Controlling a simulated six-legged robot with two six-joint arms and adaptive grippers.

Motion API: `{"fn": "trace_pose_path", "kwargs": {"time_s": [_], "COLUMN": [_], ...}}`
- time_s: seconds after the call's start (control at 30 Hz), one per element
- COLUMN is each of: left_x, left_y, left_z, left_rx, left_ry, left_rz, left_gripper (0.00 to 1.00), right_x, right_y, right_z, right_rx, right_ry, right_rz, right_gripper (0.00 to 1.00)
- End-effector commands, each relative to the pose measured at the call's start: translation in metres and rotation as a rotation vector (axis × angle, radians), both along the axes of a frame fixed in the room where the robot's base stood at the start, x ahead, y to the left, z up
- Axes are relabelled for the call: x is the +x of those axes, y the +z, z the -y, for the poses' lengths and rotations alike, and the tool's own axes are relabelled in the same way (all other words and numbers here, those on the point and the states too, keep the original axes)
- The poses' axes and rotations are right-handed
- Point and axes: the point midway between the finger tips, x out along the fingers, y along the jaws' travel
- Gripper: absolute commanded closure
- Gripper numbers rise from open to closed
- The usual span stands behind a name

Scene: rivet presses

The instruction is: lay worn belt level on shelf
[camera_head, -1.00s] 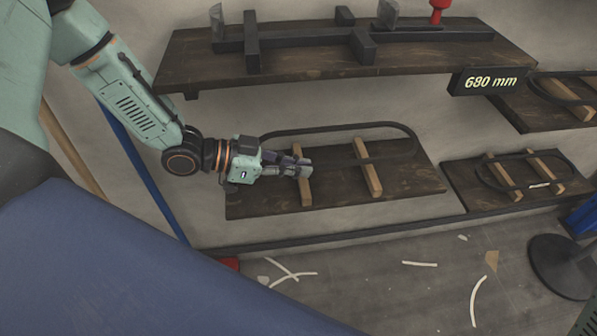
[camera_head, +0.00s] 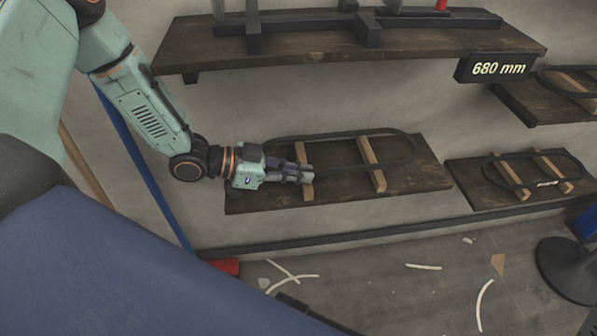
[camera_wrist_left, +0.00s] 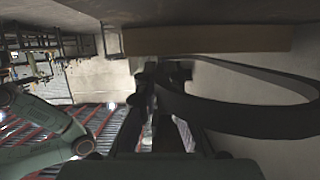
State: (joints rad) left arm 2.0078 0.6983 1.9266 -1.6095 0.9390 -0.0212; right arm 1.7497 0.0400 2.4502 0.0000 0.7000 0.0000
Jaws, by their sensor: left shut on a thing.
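The worn belt (camera_head: 405,139) is a thin dark loop over the middle lower shelf (camera_head: 425,178), spanning two pale wooden bars (camera_head: 372,163). My left gripper (camera_head: 305,175) is shut on the near side of the belt, close to the left bar. In the left wrist view the belt (camera_wrist_left: 235,112) curves out to the right from my dark fingers (camera_wrist_left: 165,85), with a wooden bar (camera_wrist_left: 205,40) above them. The belt looks near level, close to the bars. I cannot tell whether it touches them all along. My right gripper is out of view.
An upper shelf (camera_head: 350,70) with dark blocks and a 680 mm sign (camera_head: 498,68) overhangs above. A shelf to the right (camera_head: 475,180) holds a smaller belt (camera_head: 575,165) on bars. Pale strips (camera_head: 484,305) litter the floor, and a dark round base (camera_head: 565,270) stands at right.

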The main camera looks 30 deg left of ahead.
Motion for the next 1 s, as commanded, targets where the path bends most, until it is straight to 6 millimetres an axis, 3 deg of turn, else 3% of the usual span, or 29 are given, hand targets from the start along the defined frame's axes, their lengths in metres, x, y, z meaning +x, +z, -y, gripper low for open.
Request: {"fn": "trace_pose_path", "kwargs": {"time_s": [0.03,0.27,0.3,0.6,1.0], "left_x": [-0.0059,-0.0067,-0.0068,-0.0074,-0.0075], "left_y": [-0.0096,-0.0104,-0.0105,-0.011,-0.0051], "left_z": [0.0011,0.0017,0.0018,0.0023,0.0026], "left_rx": [0.001,0.0,0.0,-0.001,-0.003], "left_ry": [-0.003,-0.003,-0.004,-0.004,-0.003], "left_rz": [-0.019,-0.021,-0.021,-0.022,-0.022], "left_gripper": [1.0,1.0,0.91,0.66,0.66], "right_x": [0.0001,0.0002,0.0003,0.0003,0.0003], "right_y": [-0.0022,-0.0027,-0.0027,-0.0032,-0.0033], "right_z": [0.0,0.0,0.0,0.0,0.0], "right_rx": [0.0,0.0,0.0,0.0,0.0], "right_ry": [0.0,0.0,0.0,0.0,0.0], "right_rz": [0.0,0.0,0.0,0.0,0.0], "right_gripper": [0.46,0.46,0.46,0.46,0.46]}}
